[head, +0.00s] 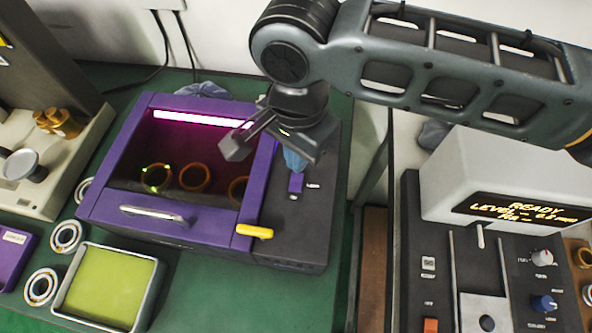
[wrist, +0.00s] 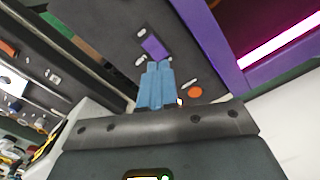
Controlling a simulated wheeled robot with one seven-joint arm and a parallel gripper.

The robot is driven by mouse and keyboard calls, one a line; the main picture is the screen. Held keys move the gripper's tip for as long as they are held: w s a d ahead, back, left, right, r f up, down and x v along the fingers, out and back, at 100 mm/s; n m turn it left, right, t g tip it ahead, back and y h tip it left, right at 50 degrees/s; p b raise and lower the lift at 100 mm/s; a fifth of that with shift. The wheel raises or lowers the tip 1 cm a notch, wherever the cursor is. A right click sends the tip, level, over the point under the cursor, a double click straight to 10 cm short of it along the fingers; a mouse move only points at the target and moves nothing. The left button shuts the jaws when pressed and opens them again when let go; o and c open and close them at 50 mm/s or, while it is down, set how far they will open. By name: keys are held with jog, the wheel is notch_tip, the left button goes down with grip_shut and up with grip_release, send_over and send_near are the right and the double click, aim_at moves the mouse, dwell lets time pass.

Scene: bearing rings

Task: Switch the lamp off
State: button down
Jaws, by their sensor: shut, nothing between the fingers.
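The lamp is a bright pink-white tube (head: 203,119), lit inside a purple-framed cabinet (head: 175,232); part of it also shows in the wrist view (wrist: 283,38). A small purple switch (head: 296,183) sits on the dark panel to the right of the cabinet window, and shows in the wrist view (wrist: 154,46) just beyond my fingertips. My gripper (head: 294,166) is shut and empty, its blue fingers (wrist: 158,68) together, pointing down at the panel close to the switch. I cannot tell whether the fingertips touch it.
A yellow handle (head: 254,231) juts from the cabinet's front right. Several orange rings (head: 195,177) lie inside. An orange round button (wrist: 195,92) is near my fingers. A grey display unit (head: 490,180) stands right. A green-filled tray (head: 108,287) is front left.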

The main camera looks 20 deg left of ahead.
aim_at(297, 177)
jog(key=shift+r+p, duration=0.35)
jog(key=shift+r, duration=1.3)
